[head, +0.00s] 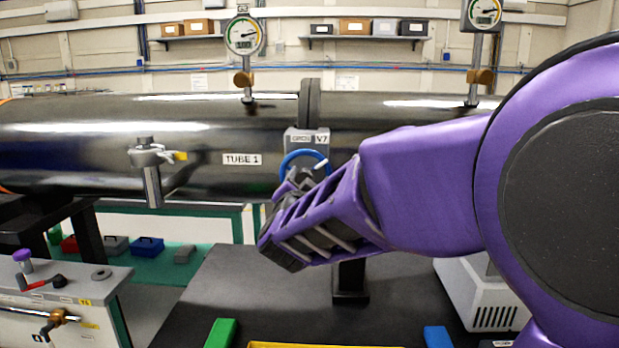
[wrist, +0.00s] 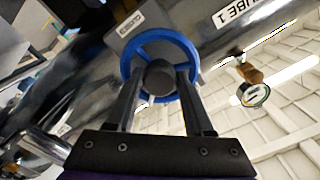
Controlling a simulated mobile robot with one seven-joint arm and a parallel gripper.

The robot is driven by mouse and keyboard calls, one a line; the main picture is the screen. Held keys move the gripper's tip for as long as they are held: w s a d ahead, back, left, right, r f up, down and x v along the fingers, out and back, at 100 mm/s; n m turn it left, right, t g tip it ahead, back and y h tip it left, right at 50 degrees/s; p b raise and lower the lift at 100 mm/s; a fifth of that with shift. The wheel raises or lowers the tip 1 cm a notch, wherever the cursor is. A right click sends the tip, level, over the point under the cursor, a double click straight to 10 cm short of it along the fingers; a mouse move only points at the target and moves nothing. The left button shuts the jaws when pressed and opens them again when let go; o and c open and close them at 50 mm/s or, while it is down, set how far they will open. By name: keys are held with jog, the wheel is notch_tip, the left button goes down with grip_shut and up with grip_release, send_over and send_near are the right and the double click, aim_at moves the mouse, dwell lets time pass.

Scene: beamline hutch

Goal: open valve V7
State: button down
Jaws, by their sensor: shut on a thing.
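In the head view my gripper (head: 290,190) comes from the right and hides the lower part of the wheel.
The large dark tube (head: 80,140) labelled TUBE 1 runs across the view. A gauge (head: 244,36) stands on it, and a second gauge (head: 484,14) at right. A clamp-like fitting (head: 150,157) sits to the left. A dark table (head: 240,285) lies below, with green and blue items.

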jog(key=n+p, duration=0.4)
jog(key=n, duration=0.6)
jog(key=shift+d+r, duration=0.1)
jog(key=shift+d, duration=0.05)
jog(key=shift+n, duration=0.3)
jog(key=shift+c, duration=1.5)
grip_release()
